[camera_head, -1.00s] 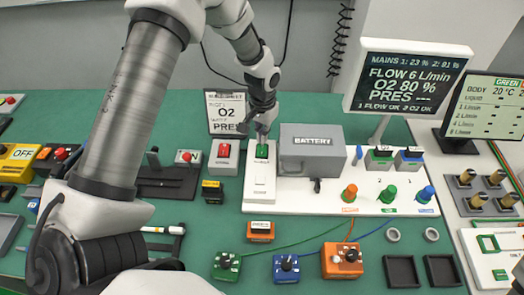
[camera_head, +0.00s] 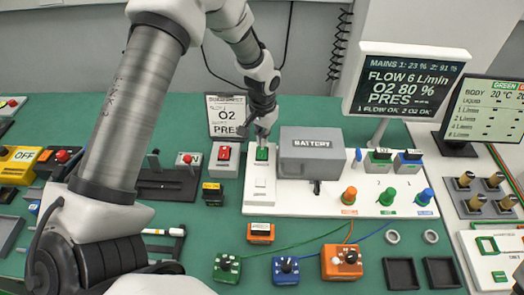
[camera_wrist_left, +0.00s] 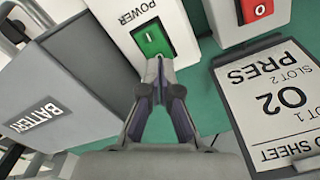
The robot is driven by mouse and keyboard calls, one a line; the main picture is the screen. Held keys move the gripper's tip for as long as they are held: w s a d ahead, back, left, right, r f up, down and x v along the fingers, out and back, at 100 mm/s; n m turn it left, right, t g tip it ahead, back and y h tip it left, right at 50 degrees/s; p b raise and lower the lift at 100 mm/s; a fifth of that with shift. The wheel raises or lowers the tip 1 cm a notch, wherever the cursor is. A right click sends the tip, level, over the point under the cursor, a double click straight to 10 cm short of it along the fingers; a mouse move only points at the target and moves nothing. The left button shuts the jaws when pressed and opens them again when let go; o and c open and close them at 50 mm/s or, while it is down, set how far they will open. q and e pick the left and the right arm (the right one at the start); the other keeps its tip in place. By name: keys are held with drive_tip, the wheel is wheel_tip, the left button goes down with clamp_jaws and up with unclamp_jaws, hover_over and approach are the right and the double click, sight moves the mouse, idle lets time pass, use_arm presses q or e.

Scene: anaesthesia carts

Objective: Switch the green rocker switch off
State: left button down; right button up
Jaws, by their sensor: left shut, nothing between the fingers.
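The green rocker switch (camera_head: 262,153) sits on the upright white POWER housing at the back end of the white panel (camera_head: 259,205). In the left wrist view the green rocker (camera_wrist_left: 152,38) shows a white mark; I cannot tell for sure which end is pressed in. My left gripper (camera_head: 263,137) is shut and empty, pointing down just behind and above the switch. In the left wrist view its closed fingertips (camera_wrist_left: 158,62) lie at the near edge of the rocker; I cannot tell whether they touch it. My right gripper is not in view.
The grey BATTERY box (camera_head: 312,153) stands close on the right of the switch. A red rocker switch (camera_head: 224,152) on a grey housing stands to the left. The O2 clipboard (camera_head: 227,115) stands behind. A monitor (camera_head: 410,83) and coloured knobs are farther right.

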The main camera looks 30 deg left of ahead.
sight(262, 148)
use_arm(q)
drive_tip(key=shift+f+b, duration=0.6)
drive_tip(key=shift+f, duration=0.55)
idle(0.7)
drive_tip(key=shift+r, duration=0.1)
wheel_tip(262, 148, up, 7)
drive_tip(key=p, duration=0.6)
idle(0.4)
